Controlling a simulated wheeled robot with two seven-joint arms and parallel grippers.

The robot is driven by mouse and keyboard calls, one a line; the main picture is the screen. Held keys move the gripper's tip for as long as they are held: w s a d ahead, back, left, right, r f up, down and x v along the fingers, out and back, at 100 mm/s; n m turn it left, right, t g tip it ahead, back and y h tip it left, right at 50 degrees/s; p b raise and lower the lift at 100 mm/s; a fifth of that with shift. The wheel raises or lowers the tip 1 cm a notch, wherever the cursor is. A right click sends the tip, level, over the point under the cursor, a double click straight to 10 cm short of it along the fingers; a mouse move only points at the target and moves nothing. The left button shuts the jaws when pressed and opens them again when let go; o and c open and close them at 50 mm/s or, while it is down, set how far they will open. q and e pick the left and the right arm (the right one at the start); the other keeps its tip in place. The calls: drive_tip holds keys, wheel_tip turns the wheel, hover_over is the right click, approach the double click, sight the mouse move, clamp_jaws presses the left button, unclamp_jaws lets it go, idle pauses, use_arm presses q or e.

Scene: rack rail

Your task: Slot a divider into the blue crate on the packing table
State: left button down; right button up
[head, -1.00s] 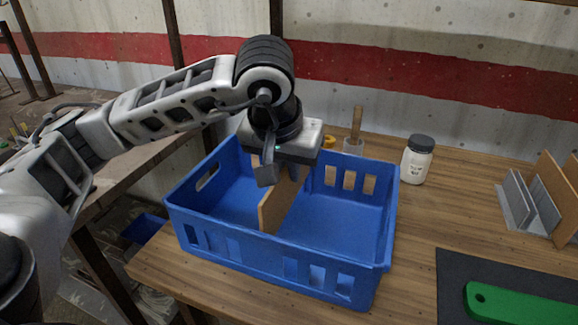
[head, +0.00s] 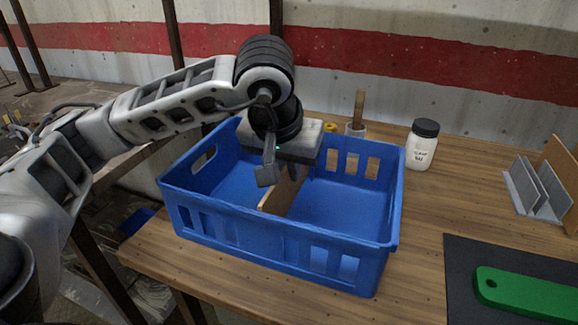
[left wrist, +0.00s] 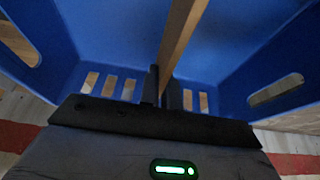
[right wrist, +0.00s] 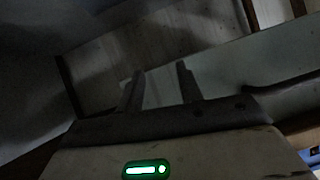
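The blue crate (head: 290,232) stands on the wooden packing table (head: 420,262). My left gripper (head: 282,175) reaches down inside the crate and is shut on a thin tan divider (head: 287,192). The divider stands on edge, running front to back near the crate's middle, its lower part hidden by the front wall. I cannot tell whether it touches the floor or sits in slots. The left wrist view shows the divider (left wrist: 183,35) between the fingers (left wrist: 163,90). My right gripper (right wrist: 160,88) is open and empty in its dark wrist view, outside the head view.
A grey rack (head: 537,190) with a brown board (head: 559,155) stands at the right. A green piece (head: 525,293) lies on a dark mat (head: 475,256).

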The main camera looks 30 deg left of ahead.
use_arm(q)
drive_tip(key=shift+f+b, duration=0.45)
drive_tip(key=shift+f, duration=0.15)
drive_tip(key=c, duration=1.5)
unclamp_jaws()
drive_tip(key=shift+c, duration=0.2)
use_arm(e)
drive_tip(key=shift+f, duration=0.25)
